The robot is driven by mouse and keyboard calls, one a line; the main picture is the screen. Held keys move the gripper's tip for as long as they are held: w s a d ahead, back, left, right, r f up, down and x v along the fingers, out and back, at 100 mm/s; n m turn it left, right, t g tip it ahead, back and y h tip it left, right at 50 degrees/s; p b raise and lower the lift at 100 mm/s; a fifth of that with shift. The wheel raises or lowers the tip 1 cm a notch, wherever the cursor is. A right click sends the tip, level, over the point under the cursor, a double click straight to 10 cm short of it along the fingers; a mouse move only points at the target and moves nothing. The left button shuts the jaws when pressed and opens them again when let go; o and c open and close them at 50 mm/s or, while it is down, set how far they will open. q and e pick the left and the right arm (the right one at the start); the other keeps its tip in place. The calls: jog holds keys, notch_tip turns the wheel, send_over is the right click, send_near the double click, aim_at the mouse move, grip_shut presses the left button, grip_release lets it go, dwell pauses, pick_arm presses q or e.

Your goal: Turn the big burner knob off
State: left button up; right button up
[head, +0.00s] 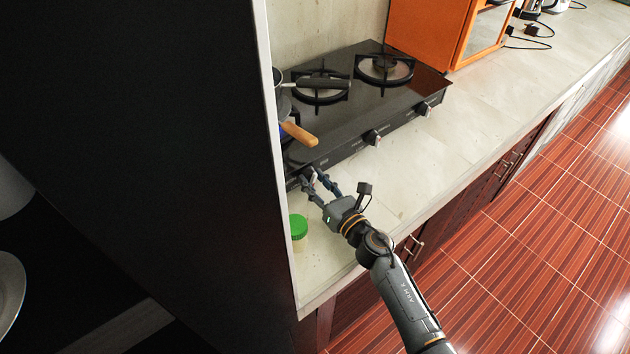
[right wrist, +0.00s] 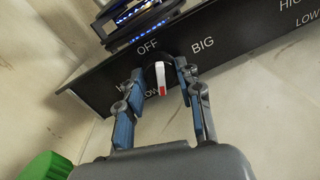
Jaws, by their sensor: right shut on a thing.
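The stove (head: 350,105) is a black cooktop on the counter. The big burner knob (right wrist: 161,77) is black with a white bar that has a red end. The red end points down toward my gripper's palm, near the partly hidden LOW label; OFF is printed above the knob and BIG to its right. My right gripper (right wrist: 158,72) has its fingers on either side of the knob and is shut on it. In the head view the right gripper (head: 314,178) is at the stove's near left front, and its fingers mostly hide the knob. My left gripper is not in view.
Blue flame (right wrist: 130,14) shows at the burner behind the knob. A pan with a wooden handle (head: 299,133) is above that burner, partly hidden by a dark panel (head: 150,150). A green-lidded jar (head: 299,228) stands close left of my gripper. Two other knobs (head: 373,138) are farther right.

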jog(key=m+p, duration=0.1)
jog(key=m, duration=0.2)
jog(key=shift+r, duration=0.1)
jog(key=shift+m+g+p, duration=0.3)
jog(key=shift+m+p, duration=0.05)
jog(key=shift+m, duration=1.25)
jog(key=o, duration=1.2)
jog(key=shift+d, duration=0.1)
jog(key=v, duration=1.2)
